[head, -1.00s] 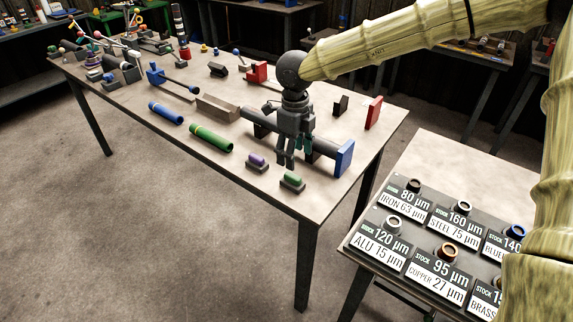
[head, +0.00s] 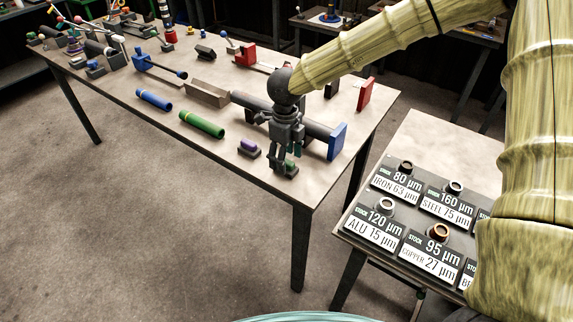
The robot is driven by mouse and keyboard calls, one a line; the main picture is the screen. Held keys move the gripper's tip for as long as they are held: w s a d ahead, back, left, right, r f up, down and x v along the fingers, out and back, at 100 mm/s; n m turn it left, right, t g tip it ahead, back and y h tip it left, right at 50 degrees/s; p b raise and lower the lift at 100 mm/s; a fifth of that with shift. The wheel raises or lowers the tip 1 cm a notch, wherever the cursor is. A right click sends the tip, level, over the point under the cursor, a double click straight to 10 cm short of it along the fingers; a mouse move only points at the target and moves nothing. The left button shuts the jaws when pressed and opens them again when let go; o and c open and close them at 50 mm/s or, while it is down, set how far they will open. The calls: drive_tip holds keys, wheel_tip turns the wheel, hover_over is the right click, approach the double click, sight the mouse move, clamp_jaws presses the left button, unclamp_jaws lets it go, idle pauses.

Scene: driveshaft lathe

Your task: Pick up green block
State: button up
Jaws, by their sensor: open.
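The green block (head: 290,165) is a small green piece on a dark base at the near right corner of the long table (head: 224,165). My gripper (head: 287,167) points down directly over it and hides much of it. The jaws are open, with the fingertips close to the block. I cannot tell whether they touch it. A purple block (head: 249,145) on a similar dark base stands just left of my gripper.
A green tube (head: 202,124) and a blue tube (head: 154,99) lie to the left. A grey shaft with a blue end plate (head: 338,141) lies behind my gripper. A second table with labelled stock plates (head: 430,257) stands at the right.

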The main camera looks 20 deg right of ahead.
drive_tip(key=shift+f, duration=1.05)
drive_tip(key=c, duration=1.2)
drive_tip(key=shift+r, duration=0.1)
drive_tip(key=shift+w+r, duration=0.1)
drive_tip(key=shift+r, duration=0.15)
wheel_tip(320, 180, up, 3)
drive_tip(key=shift+f+b, duration=0.1)
drive_tip(key=shift+b, duration=0.35)
drive_tip(key=s+d, duration=0.1)
drive_tip(key=s, duration=0.4)
drive_tip(key=s+d+r+b, duration=0.1)
drive_tip(key=s, duration=0.4)
drive_tip(key=s+d+b, duration=0.1)
drive_tip(key=s+d, duration=0.1)
drive_tip(key=s, duration=0.3)
drive_tip(key=shift+s+r, duration=0.25)
drive_tip(key=shift+s, duration=0.1)
